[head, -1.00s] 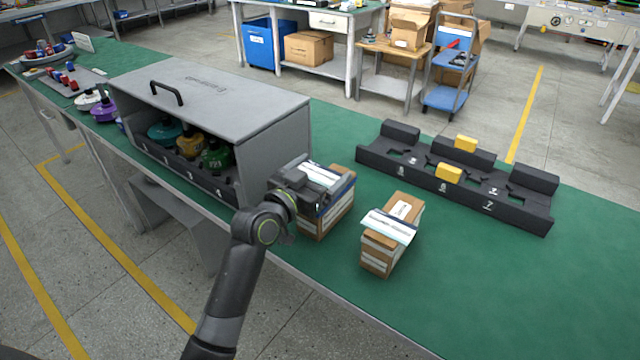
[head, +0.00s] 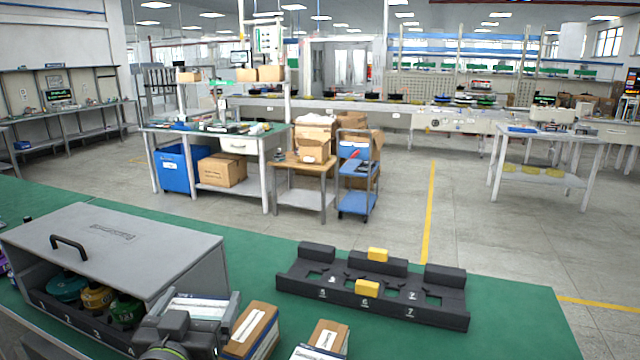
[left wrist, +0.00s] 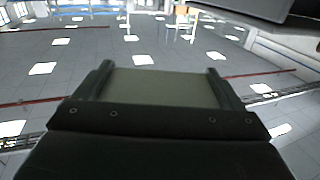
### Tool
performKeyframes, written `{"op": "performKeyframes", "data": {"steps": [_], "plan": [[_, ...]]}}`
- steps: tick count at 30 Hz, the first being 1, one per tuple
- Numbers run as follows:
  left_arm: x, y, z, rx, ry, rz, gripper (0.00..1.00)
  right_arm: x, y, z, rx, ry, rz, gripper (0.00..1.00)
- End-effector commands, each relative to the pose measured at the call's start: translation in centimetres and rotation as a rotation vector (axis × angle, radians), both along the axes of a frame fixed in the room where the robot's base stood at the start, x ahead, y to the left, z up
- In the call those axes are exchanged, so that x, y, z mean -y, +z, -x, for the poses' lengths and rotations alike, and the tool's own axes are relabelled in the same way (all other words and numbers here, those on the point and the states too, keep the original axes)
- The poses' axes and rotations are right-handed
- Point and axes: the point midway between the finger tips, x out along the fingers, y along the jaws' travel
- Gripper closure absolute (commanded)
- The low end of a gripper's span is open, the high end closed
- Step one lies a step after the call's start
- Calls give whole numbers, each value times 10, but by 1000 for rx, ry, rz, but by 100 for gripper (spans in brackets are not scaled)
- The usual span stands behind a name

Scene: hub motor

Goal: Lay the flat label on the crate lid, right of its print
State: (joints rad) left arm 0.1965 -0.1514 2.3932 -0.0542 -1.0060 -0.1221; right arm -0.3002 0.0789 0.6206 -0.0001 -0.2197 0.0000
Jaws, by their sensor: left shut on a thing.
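The crate (head: 60,310) is a grey box with a flat grey lid (head: 150,245). The lid has a dark handle near its left side and a small dark print (head: 112,232) toward the back; the area right of the print is bare. My left gripper (head: 195,318) is at the crate's front right corner, shut on the flat label (head: 205,304), a thin pale sheet. In the left wrist view the label (left wrist: 158,88) lies flat between the two dark fingers (left wrist: 158,75). My right gripper is not in view.
Colored spools (head: 97,297) sit in the crate's open front. A cardboard box (head: 250,328) stands just right of the gripper, and another box (head: 328,335) with a pale sheet (head: 315,352) stands further right. A black rack (head: 340,292) with yellow blocks (head: 377,254) is on the green table (head: 520,320).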

Motion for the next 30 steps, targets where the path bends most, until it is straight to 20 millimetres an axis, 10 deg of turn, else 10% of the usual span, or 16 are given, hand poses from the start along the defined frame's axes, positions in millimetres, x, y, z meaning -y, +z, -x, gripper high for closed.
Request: {"op": "performKeyframes", "data": {"steps": [8,30], "plan": [[-4,1,5,-3,20,3,31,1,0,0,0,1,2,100],[29,-70,-101,-3,-317,5,31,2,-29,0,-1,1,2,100]]}}
